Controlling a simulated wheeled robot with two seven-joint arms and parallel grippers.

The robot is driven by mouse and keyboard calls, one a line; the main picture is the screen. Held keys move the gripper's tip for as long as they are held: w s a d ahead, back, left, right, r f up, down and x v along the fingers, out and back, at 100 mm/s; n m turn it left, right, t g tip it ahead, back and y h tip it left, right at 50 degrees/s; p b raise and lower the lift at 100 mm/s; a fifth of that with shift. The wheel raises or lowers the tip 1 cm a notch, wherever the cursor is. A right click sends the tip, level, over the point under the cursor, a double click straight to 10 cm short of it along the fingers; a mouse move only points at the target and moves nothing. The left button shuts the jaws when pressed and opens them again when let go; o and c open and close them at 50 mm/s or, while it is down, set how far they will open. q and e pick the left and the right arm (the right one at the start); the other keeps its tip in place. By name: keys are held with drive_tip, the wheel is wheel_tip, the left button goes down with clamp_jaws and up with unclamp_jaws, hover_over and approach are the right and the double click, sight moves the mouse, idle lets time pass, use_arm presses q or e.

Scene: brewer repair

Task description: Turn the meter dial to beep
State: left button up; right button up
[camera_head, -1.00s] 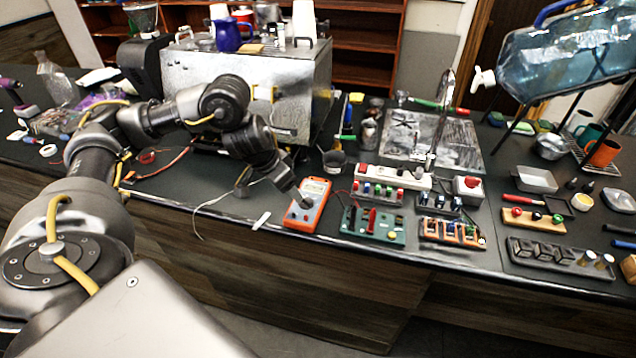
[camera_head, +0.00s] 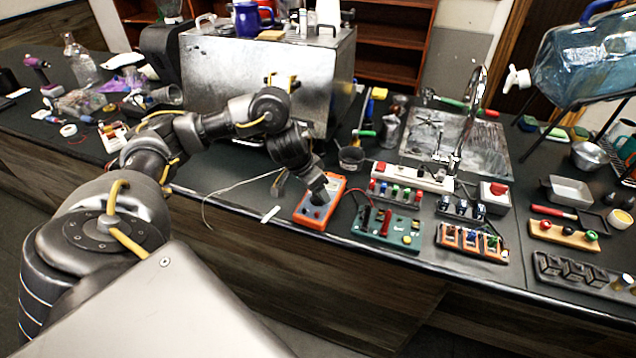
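The orange meter (camera_head: 313,216) lies on the dark counter near its front edge, left of a green board. My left gripper (camera_head: 318,196) comes down over the meter from the upper left, with its tip at or just above the meter's face. The gripper covers the dial and much of the face, so I cannot see the dial's setting. I cannot tell whether its fingers are open or shut, or whether they touch the dial. My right gripper is not in view.
Right of the meter are the green board (camera_head: 388,226) with red parts, a power strip (camera_head: 412,177) and an orange-framed block (camera_head: 472,242). A large metal box (camera_head: 265,70) stands behind my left arm. A thin pale cable (camera_head: 235,187) lies left of the meter.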

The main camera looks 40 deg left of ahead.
use_arm(q)
drive_tip(key=shift+w+d+f, duration=0.15)
drive_tip(key=shift+w+f, duration=0.05)
drive_tip(key=shift+f, duration=0.5)
drive_tip(key=shift+w+f, duration=0.1)
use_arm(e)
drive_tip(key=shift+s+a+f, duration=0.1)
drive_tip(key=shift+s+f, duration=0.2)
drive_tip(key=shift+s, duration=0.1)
use_arm(q)
drive_tip(key=c, duration=1)
